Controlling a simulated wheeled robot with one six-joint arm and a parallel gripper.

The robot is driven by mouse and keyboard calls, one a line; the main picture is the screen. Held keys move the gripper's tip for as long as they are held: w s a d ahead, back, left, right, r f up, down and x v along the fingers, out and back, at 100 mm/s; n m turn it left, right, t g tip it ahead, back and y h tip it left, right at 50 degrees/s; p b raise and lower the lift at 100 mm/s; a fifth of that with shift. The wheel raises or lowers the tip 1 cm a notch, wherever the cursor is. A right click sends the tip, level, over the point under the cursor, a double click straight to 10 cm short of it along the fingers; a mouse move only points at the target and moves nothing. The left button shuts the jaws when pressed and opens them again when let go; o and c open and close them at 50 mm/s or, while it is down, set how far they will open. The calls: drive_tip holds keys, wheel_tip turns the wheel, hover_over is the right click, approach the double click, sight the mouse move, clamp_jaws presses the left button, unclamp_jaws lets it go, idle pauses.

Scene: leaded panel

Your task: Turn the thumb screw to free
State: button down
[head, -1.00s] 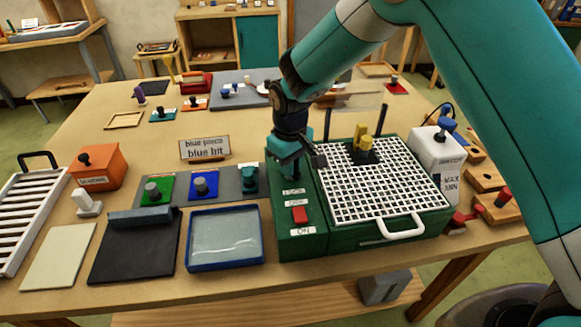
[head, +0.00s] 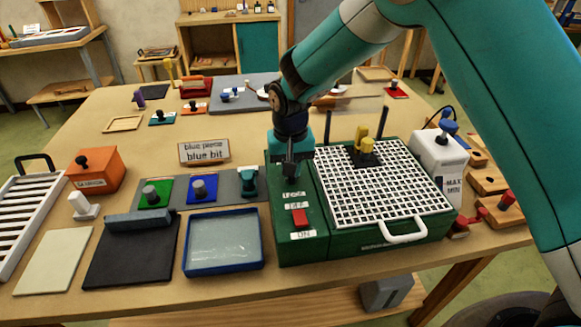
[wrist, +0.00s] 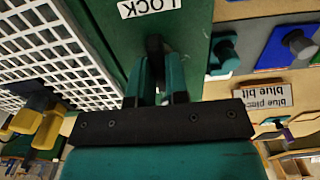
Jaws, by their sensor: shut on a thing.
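The green grinder (head: 282,247) stands at the right of the table, with a white grid on top. My gripper (head: 291,172) points down at the back left of its housing. In the wrist view its two teal fingers (wrist: 161,82) are shut on a dark upright piece, the thumb screw (wrist: 154,44). The fingers hide most of it, so I cannot tell which way its head points. A white LOCK label (wrist: 149,8) shows upside down beside it in the wrist view. In the head view small labels (head: 293,195) lie in front of the gripper; their print is hard to read.
A red switch (head: 299,217) sits on the housing front. A yellow and black piece (head: 366,147) stands on the grid. A white tank (head: 438,152) is at the right. A blue tray (head: 222,268) and a sign reading "blue piece, blue bit" (head: 205,152) are to the left.

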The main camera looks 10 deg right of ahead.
drive_tip(key=shift+w+r, duration=0.1)
drive_tip(key=c, duration=1.1)
unclamp_jaws()
wheel_tip(320, 180, up, 17)
drive_tip(key=b, duration=0.3)
drive_tip(key=shift+r, duration=0.2)
